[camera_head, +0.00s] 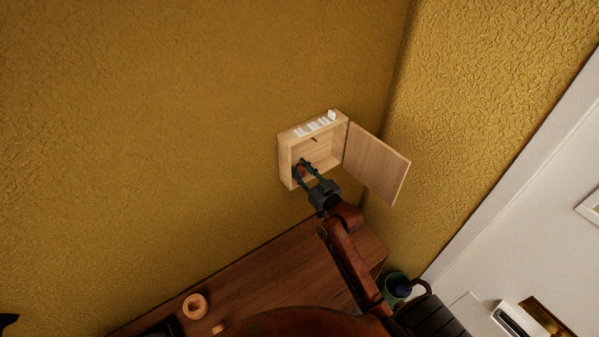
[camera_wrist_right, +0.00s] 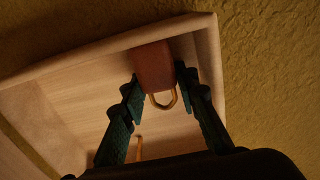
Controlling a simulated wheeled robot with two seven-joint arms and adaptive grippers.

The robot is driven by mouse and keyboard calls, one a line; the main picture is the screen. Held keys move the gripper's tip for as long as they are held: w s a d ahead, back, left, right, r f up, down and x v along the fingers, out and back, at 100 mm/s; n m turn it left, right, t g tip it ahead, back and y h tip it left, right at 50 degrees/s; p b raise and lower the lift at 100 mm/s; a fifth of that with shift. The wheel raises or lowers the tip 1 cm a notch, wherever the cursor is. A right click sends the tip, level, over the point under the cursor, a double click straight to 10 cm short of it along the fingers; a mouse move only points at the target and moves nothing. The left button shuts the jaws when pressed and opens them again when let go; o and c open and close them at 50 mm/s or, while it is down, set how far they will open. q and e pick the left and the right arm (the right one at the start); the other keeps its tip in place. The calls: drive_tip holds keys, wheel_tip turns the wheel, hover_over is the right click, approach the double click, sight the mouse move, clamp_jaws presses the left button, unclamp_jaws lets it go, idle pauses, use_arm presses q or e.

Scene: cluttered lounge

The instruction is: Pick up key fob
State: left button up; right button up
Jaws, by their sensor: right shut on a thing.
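The key fob (camera_wrist_right: 153,68) is a reddish-brown block with a brass ring (camera_wrist_right: 164,98) in the right wrist view. It is inside an open wooden key box (camera_head: 284,162) on the yellow wall. In the head view the fob (camera_head: 300,170) is small and partly covered by the fingers. My right gripper (camera_head: 305,168) reaches into the box and is shut on the fob, with one finger on each side of it in the wrist view (camera_wrist_right: 158,80). My left gripper cannot be made out.
The box door (camera_head: 376,164) stands open to the right. White letters (camera_head: 313,127) top the box, and a brass hook (camera_wrist_right: 139,148) is inside. Below is a brown wooden surface (camera_head: 265,265) with an orange ring-shaped object (camera_head: 187,308). A green container (camera_head: 391,284) stands right of it.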

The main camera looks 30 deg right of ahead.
drive_tip(key=shift+c, duration=1.1)
